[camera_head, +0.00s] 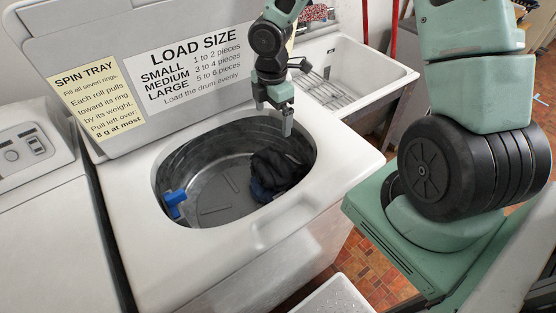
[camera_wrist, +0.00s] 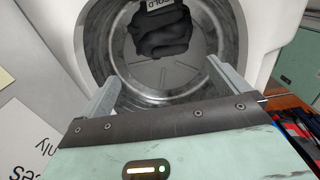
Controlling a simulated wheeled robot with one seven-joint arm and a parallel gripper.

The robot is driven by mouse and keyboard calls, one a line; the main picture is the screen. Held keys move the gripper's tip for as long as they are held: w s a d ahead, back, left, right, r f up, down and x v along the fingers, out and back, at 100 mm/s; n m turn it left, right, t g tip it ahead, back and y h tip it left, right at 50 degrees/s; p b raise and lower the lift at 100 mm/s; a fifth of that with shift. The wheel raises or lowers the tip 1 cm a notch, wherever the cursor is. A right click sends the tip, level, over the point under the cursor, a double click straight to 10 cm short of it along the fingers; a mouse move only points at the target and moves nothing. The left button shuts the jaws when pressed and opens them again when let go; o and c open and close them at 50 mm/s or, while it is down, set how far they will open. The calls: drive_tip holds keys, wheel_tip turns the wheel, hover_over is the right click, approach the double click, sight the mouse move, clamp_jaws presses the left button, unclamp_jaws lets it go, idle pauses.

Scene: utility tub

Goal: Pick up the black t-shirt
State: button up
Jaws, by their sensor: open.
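The black t-shirt (camera_head: 279,167) lies crumpled in the washer drum, against its right side in the head view. In the wrist view the black t-shirt (camera_wrist: 162,32) is bunched at the far side of the drum, beyond my fingertips. A dark blue patch shows at its lower edge in the head view; I cannot tell if it is a separate piece. My gripper (camera_head: 274,123) is above the right back rim of the opening. In the wrist view my gripper (camera_wrist: 164,85) has its two fingers wide apart with nothing between them. The washer (camera_head: 240,262) has its lid raised.
A blue piece (camera_head: 175,203) sits at the left rim of the opening. A pale tag with dark letters (camera_wrist: 158,4) shows above the shirt. The raised lid (camera_head: 90,50) stands behind the opening. A white sink with a wire rack (camera_head: 385,75) is at the back right.

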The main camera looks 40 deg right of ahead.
hover_over(275, 155)
drive_tip(key=f, duration=1)
drive_tip(key=shift+a+b, duration=0.3)
drive_tip(key=shift+d+f, duration=0.15)
drive_tip(key=shift+f, duration=1.35)
drive_tip(key=shift+d+f, duration=0.1)
drive_tip(key=shift+f, duration=1.35)
